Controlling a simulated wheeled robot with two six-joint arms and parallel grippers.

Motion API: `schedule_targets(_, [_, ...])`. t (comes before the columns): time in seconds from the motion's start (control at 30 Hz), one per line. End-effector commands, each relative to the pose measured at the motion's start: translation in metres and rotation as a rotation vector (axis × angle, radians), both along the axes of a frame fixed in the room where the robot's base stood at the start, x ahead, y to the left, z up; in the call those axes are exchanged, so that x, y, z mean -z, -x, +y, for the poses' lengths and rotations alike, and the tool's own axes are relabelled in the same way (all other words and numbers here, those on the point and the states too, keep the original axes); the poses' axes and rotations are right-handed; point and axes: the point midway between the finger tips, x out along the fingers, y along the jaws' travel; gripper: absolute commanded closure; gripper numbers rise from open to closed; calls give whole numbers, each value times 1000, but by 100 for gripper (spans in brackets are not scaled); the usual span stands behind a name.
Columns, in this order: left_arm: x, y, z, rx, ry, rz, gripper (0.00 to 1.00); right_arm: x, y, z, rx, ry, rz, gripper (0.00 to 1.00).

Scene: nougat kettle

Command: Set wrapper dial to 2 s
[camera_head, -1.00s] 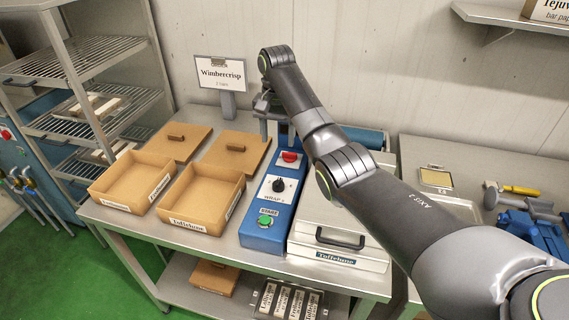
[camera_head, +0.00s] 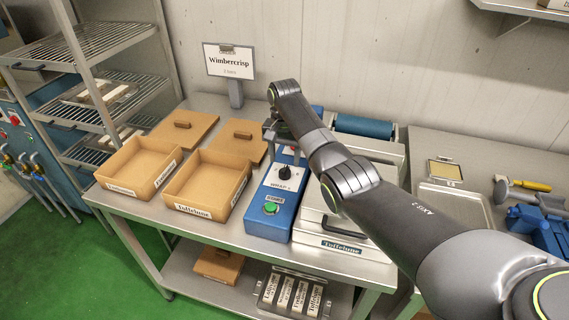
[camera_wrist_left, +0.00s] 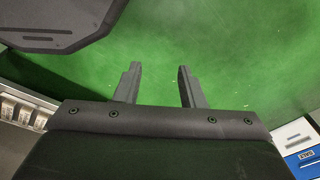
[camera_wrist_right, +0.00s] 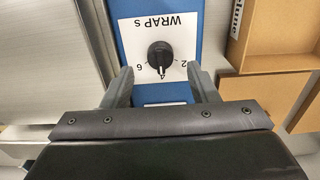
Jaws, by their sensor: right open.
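The wrapper dial (camera_head: 285,172) is a black knob on a white plate marked "WRAP s", on the blue control box (camera_head: 268,226). In the right wrist view the dial (camera_wrist_right: 160,55) appears upside down, with 2, 4 and 6 around it. A pale mark on the knob points toward the 4. My right gripper (camera_head: 287,152) is above the box by the dial; in its wrist view the open fingers (camera_wrist_right: 160,78) stand either side of the plate, with nothing between them. My left gripper (camera_wrist_left: 158,82) is open and empty over green floor.
A green START button (camera_head: 270,208) is on the near end of the box. Open cardboard boxes (camera_head: 205,210) stand left of it, and a pale metal machine (camera_head: 340,243) stands close on the right. A "Wimbercrisp" sign (camera_head: 229,61) stands behind.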

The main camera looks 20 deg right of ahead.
Motion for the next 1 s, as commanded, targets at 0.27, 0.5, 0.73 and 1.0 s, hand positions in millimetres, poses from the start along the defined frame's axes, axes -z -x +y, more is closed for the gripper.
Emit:
schedule_targets(0.27, [-3, 15, 4, -2, -5, 22, 64, 34, 0, 0, -1, 0, 1, 46])
schedule_targets(0.5, [-3, 16, 6, -2, -8, 25, 64, 40, 0, 0, -1, 1, 0, 46])
schedule_targets(0.73, [-3, 16, 7, -1, -9, 25, 64, 40, 0, 0, -1, 1, 0, 60])
schedule_targets(1.0, [-3, 16, 7, -1, -9, 25, 64, 39, 0, 0, -1, 1, -1, 90])
